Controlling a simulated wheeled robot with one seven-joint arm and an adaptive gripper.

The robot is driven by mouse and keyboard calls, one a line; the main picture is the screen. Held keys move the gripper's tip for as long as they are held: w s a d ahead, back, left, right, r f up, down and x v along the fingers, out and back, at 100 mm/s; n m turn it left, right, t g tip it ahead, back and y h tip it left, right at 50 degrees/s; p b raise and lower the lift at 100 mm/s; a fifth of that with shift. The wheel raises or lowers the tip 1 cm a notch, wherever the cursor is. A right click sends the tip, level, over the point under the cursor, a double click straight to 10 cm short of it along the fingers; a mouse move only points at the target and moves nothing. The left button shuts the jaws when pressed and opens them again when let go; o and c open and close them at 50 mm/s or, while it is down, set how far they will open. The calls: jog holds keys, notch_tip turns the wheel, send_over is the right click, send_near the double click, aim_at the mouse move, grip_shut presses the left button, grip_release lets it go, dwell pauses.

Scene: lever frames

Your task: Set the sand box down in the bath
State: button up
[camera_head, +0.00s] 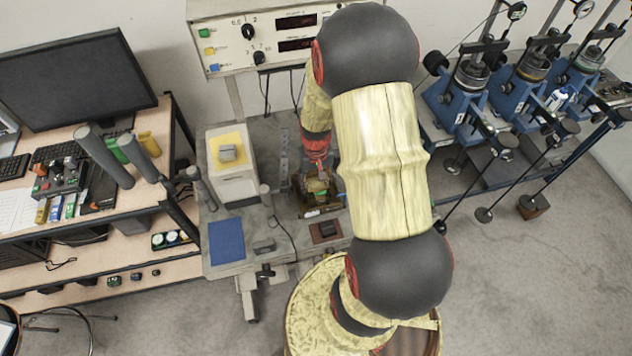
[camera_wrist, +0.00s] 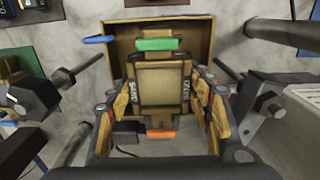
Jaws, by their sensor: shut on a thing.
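The sand box (camera_wrist: 162,88) is a squarish brown box with a green bar on its far side and an orange bar on its near side. My gripper (camera_wrist: 163,100) is shut on it, one finger at each side. The bath (camera_wrist: 201,40) is an open brown tray with raised walls, beyond and partly behind the sand box in the wrist view. In the head view the sand box (camera_head: 317,186) shows small under my gripper (camera_head: 318,172), over or in the bath (camera_head: 304,208). My arm and gripper hide part of both. I cannot tell whether the box touches the bath floor.
A white block with a yellow top (camera_head: 228,150) stands to the left. A blue mat (camera_head: 226,240) and a dark red-brown plate (camera_head: 326,231) lie nearer. A control panel (camera_head: 265,40) stands behind. In the wrist view, dark rods (camera_wrist: 75,75) flank the bath.

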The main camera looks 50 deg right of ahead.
jog(key=shift+f+b, duration=0.95)
jog(key=shift+f, duration=0.45)
jog(key=o, duration=1.5)
jog(key=shift+f, duration=0.1)
notch_tip(320, 180, up, 12)
